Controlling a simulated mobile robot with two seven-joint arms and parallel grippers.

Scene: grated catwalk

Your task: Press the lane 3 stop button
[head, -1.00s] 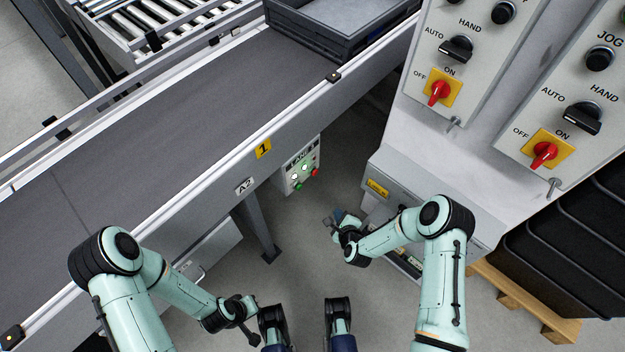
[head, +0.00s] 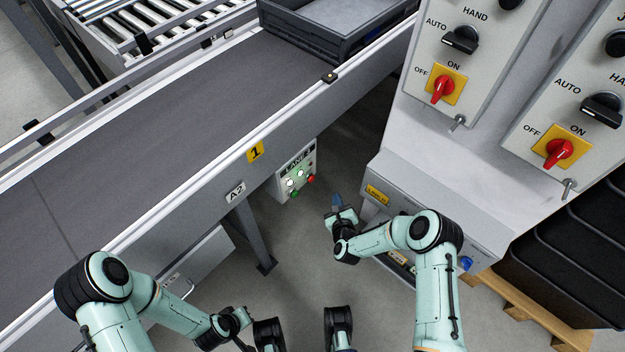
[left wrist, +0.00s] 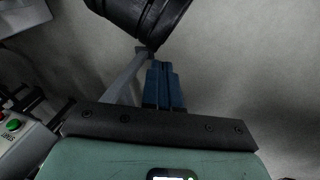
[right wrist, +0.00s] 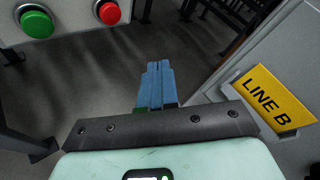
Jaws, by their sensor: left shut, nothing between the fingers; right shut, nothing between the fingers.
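A small grey control box (head: 296,172) hangs under the conveyor's near side. Its top label starts with "LANE"; I cannot read the number surely. It has lit white lamps, a green button (head: 294,195) and a red button (head: 310,179). My right gripper (head: 337,200) is shut and empty, right of and apart from the box. In the right wrist view, the green button (right wrist: 37,24) and red button (right wrist: 108,12) show up left of the blue fingers (right wrist: 157,68). My left gripper (left wrist: 163,70) is shut and empty. A green button (left wrist: 12,125) on a box shows at its left.
The conveyor (head: 150,140) carries a yellow "1" sign (head: 256,151), an "A2" tag (head: 235,191) and a dark tray (head: 335,35). A cabinet with knobs and red switches (head: 443,89) stands right, with a "LINE B" label (right wrist: 270,98). A support leg (head: 250,235) stands below the conveyor.

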